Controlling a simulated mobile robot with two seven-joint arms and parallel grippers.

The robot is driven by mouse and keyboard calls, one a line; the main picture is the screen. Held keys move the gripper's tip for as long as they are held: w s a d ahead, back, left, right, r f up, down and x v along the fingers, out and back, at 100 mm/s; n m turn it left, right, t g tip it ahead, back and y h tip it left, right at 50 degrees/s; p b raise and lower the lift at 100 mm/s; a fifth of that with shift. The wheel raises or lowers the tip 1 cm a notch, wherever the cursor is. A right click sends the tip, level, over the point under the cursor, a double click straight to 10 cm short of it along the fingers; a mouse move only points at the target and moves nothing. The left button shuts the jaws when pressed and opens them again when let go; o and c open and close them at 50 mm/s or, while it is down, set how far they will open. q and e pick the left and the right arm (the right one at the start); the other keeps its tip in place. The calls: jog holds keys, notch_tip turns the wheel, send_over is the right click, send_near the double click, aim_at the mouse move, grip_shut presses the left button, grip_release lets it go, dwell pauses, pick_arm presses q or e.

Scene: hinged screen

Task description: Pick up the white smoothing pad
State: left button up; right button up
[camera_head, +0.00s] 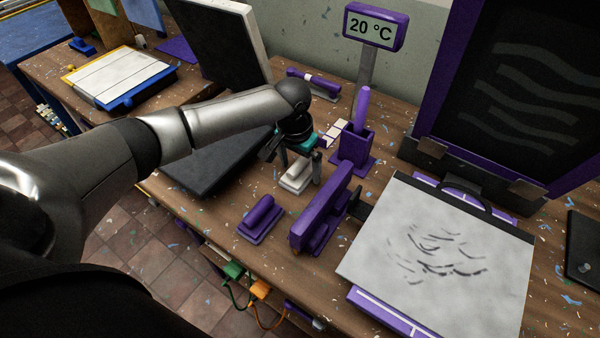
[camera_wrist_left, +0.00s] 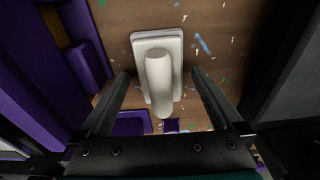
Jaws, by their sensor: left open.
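The white smoothing pad (camera_head: 295,177) lies on the wooden table in the head view, partly covered by my left gripper (camera_head: 300,167). In the left wrist view the white pad (camera_wrist_left: 157,66) shows as a pale base with a rounded handle along it. My left gripper (camera_wrist_left: 160,92) is open, with one finger on each side of the pad's handle. The fingers look apart from it, and I cannot tell their exact height above the table. My right gripper is not in view.
A purple pad (camera_head: 261,218) and a purple stapler-like tool (camera_head: 322,213) stand in front. A purple holder (camera_head: 356,148) is close on the right. A black hinged screen panel (camera_head: 215,165) lies to the left. A drawing board (camera_head: 440,255) fills the right.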

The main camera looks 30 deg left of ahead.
aim_at(300, 161)
pick_arm(q)
jog(key=shift+f, duration=0.35)
jog(key=shift+c, duration=0.2)
jog(key=c, duration=1.3)
notch_tip(300, 161, up, 20)
jog(key=p, duration=0.3)
jog(key=shift+p, duration=0.3)
jog(key=shift+r, duration=0.1)
